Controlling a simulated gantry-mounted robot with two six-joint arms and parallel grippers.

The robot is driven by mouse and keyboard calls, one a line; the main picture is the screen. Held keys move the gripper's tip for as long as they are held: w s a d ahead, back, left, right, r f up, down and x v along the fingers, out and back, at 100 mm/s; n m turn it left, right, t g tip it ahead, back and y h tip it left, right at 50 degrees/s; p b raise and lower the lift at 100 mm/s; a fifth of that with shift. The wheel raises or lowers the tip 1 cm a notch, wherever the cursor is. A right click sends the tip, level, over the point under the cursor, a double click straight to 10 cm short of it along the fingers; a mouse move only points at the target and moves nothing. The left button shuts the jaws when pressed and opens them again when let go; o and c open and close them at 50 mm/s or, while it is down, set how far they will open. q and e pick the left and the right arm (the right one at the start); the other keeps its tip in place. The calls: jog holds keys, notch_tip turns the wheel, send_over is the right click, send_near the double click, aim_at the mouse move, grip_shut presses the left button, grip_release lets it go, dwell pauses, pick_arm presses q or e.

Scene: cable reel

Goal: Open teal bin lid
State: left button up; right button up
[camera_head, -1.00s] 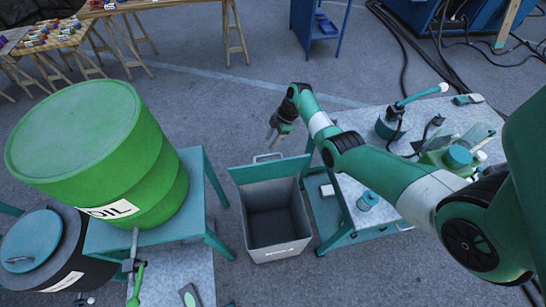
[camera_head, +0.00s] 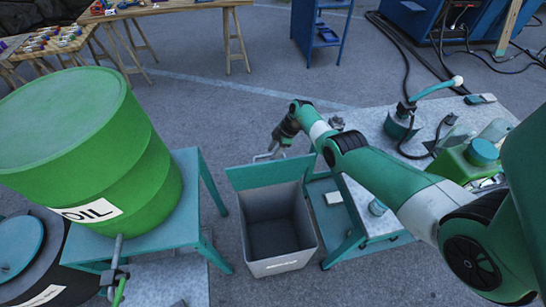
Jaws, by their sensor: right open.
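The grey bin (camera_head: 284,266) stands on the floor between the two tables. Its teal lid (camera_head: 268,174) stands raised at the bin's back edge, so the dark inside shows. My right gripper (camera_head: 273,148) is just behind the lid's top edge, open, with its fingers pointing down and left. The lid's handle is hard to tell apart from the fingers, and I cannot tell whether they touch the lid. My left gripper is out of view.
A green oil drum (camera_head: 75,130) stands on a teal table (camera_head: 190,225) left of the bin. A workbench (camera_head: 375,130) with tools and containers is on the right, under my right arm. Clear floor lies behind the bin.

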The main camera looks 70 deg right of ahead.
jog(key=shift+w, duration=0.1)
jog(key=shift+f, duration=0.1)
grip_shut()
dwell(1.3)
